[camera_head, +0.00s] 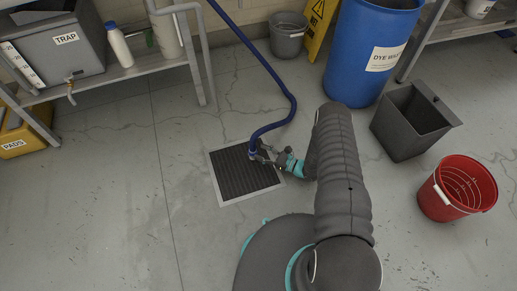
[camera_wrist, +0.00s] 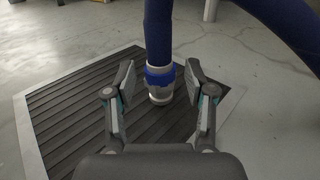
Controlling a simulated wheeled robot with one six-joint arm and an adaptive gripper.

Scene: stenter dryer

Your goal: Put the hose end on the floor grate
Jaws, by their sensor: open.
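The blue hose (camera_head: 292,108) comes down from the top of the head view and curves to the floor grate. Its hose end (camera_wrist: 160,84), a pale fitting with a blue collar, points down at the dark slatted floor grate (camera_head: 237,176), near the grate's upper right edge. The grate (camera_wrist: 60,120) fills much of the wrist view. My gripper (camera_wrist: 160,88) is open, with one finger on each side of the hose end and visible gaps between. The hose end appears to be on the slats; whether it touches them is not fully clear.
A blue drum (camera_head: 372,45), a grey bin (camera_head: 405,128) and a red bucket (camera_head: 457,188) stand right of my arm. A grey bucket (camera_head: 288,38) and yellow sign (camera_head: 318,25) stand behind. A metal bench (camera_head: 125,68) is at left. The floor left of the grate is clear.

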